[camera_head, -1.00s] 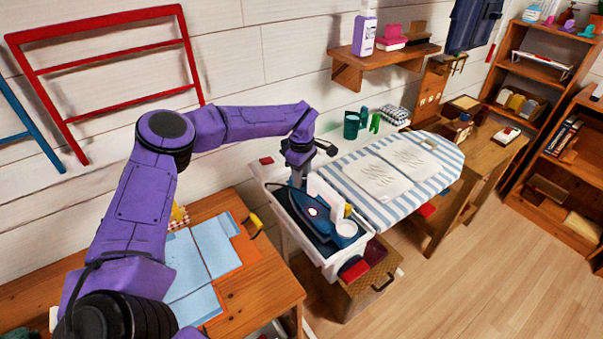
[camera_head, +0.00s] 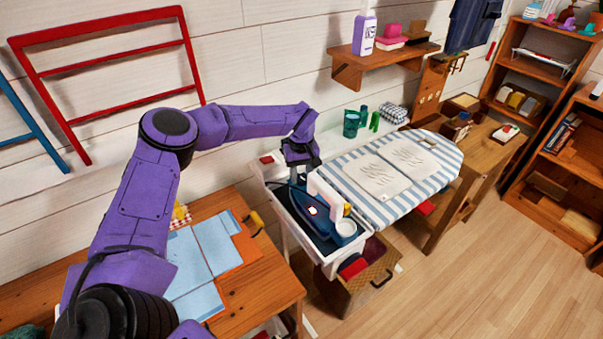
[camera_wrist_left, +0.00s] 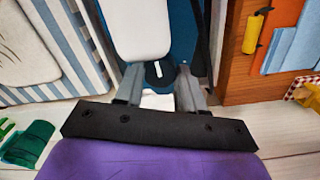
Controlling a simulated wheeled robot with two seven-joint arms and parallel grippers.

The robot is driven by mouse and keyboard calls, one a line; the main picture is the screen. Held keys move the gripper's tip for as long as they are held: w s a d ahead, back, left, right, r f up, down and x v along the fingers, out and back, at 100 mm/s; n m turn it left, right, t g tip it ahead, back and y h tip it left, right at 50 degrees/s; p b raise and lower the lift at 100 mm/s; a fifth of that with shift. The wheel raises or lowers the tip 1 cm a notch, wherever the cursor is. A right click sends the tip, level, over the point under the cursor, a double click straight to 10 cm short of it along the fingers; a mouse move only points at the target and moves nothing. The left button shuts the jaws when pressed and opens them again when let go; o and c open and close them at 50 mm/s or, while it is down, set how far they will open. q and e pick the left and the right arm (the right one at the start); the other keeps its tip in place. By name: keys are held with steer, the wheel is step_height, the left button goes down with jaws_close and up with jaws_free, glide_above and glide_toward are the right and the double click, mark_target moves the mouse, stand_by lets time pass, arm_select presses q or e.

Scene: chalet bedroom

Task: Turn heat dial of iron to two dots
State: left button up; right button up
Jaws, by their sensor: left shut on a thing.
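The iron (camera_head: 316,211), dark blue with a white handle (camera_head: 322,190), rests in the white tray (camera_head: 328,262) at the end of the ironing board. In the left wrist view, the black heat dial (camera_wrist_left: 158,75) with a white mark shows between the fingers of my left gripper (camera_wrist_left: 157,80). In the head view the same gripper (camera_head: 301,170) points down at the back of the iron, shut on the dial. The two dots cannot be made out. My right gripper is not in view.
A wooden table (camera_head: 245,290) with blue cloth (camera_head: 195,262) is to the left. A basket (camera_head: 365,280) stands below the tray.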

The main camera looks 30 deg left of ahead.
mark_target(301, 177)
arm_select(q)
steer(key=shift+m, duration=0.3)
steer(key=o, duration=1.1)
steer(key=shift+c, duration=0.2)
step_height(301, 177, up, 11)
steer(key=b, duration=0.2)
steer(key=shift+f+b, duration=0.2)
steer(key=shift+b, duration=0.1)
steer(key=shift+f, duration=0.1)
